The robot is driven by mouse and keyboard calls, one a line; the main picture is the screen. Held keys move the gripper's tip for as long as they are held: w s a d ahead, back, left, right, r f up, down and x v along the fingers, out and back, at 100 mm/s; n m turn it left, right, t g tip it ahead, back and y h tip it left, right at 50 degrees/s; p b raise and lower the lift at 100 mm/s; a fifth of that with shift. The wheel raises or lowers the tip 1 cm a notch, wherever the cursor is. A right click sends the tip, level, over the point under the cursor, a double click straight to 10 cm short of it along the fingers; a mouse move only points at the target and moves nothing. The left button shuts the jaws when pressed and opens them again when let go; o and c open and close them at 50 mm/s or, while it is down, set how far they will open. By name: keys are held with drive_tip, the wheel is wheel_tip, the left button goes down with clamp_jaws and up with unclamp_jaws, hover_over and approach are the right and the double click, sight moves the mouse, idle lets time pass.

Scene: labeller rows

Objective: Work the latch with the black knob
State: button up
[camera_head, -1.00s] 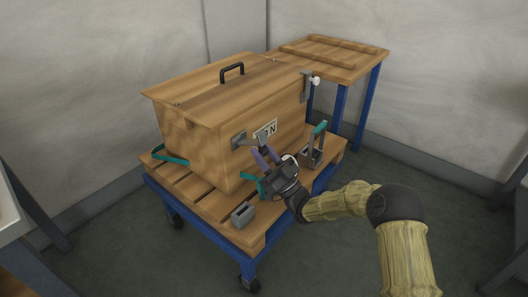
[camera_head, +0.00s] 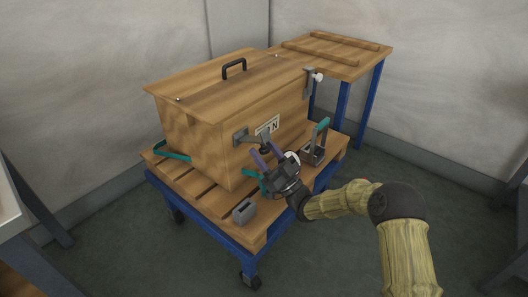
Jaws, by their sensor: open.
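A wooden box (camera_head: 190,140) with a lid and a black top handle stands on a slatted cart. On its front left is a grey latch (camera_head: 241,136) with a dark arm ending in a black knob (camera_head: 265,150). My gripper (camera_head: 261,150), with purple fingers, is open at the front of the box. Its fingertips appear on either side of the black knob; I cannot tell whether they touch it. A second latch (camera_head: 308,82) with a white knob (camera_head: 318,77) is at the box's right front corner.
The cart (camera_head: 210,205) has a blue frame. A grey block (camera_head: 243,211) and a teal-handled clamp (camera_head: 318,137) stand on its deck, close to either side of my gripper. A wooden-topped table (camera_head: 340,60) stands behind right. A label (camera_head: 268,125) is on the box front.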

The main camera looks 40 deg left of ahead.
drive_tip(key=p+v, duration=0.4)
drive_tip(key=v, duration=1.3)
drive_tip(key=shift+d+f, duration=0.2)
drive_tip(key=shift+r, duration=0.1)
